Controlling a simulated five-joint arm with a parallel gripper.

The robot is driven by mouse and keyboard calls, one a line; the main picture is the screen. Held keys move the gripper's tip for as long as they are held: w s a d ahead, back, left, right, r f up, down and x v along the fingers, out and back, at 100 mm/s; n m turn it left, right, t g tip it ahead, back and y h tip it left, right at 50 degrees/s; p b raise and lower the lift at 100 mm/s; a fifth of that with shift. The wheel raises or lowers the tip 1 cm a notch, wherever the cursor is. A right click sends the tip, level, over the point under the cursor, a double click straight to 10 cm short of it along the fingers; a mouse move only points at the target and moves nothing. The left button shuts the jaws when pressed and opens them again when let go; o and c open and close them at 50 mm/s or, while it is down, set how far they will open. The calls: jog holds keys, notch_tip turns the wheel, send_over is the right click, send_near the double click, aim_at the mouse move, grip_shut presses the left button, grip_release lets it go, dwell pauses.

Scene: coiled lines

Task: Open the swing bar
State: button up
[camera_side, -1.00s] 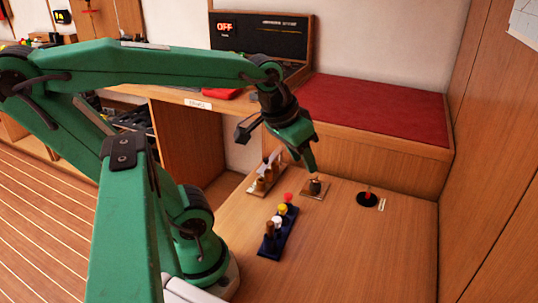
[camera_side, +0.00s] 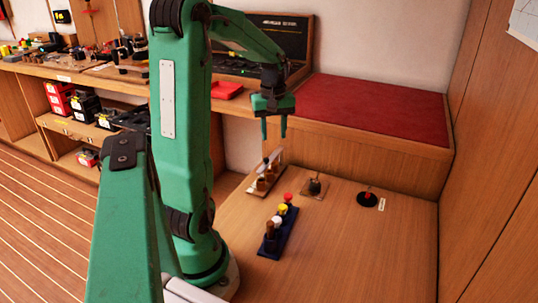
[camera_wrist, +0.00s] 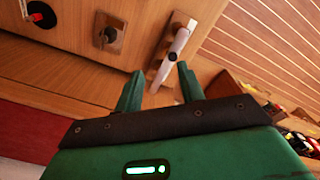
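The swing bar (camera_side: 276,160) looks like a pale bar on a small wooden plate with brown pegs, standing on the wooden table. I see no contact.
A small plate with a dark knob (camera_side: 315,187) stands right of the bar. A blue block with coloured knobs (camera_side: 278,230) stands in front. A black disc with a red part (camera_side: 367,199) lies farther right. A red cushion (camera_side: 375,110) and console (camera_side: 292,40) are behind.

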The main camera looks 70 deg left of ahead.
aim_at(271, 156)
jog(key=a, duration=0.1)
jog(key=s+a+f+n, duration=0.1)
jog(key=a, duration=0.1)
jog(key=shift+s+a+f+n, duration=0.15)
jog(key=shift+f+n, duration=0.15)
jog(key=shift+f, duration=0.1)
jog(key=shift+f, duration=3.8)
grip_shut()
